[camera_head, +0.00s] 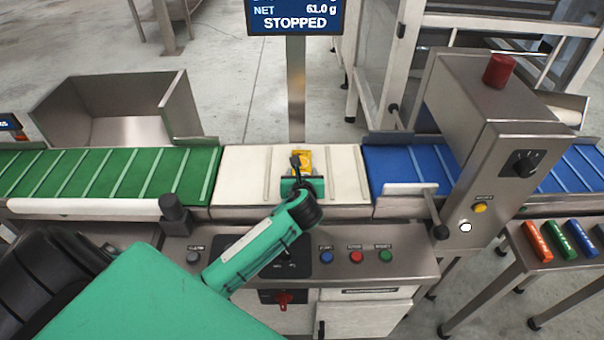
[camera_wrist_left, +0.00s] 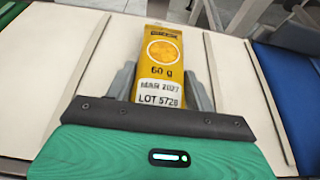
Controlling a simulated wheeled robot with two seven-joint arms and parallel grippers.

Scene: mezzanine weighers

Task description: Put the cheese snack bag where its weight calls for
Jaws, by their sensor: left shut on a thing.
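The yellow cheese snack bag (camera_head: 300,159) is at the white middle belt section (camera_head: 240,165). In the left wrist view the bag (camera_wrist_left: 161,62) reads 60 g, MAR 2027 and LOT 5728. My left gripper (camera_head: 299,172) is shut on the bag, with a grey finger on each side of it in the left wrist view (camera_wrist_left: 160,85). I cannot tell whether the bag touches the belt. The display (camera_head: 294,17) above the belt reads NET 61.0 g and STOPPED. My right gripper is not in view.
A green belt (camera_head: 110,172) runs left, with an open steel bin (camera_head: 185,105) behind it. A blue belt (camera_head: 400,160) runs right under a steel housing (camera_head: 490,150). Blue, red and green buttons (camera_head: 356,256) line the front panel. Coloured bars (camera_head: 559,238) lie on a side table.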

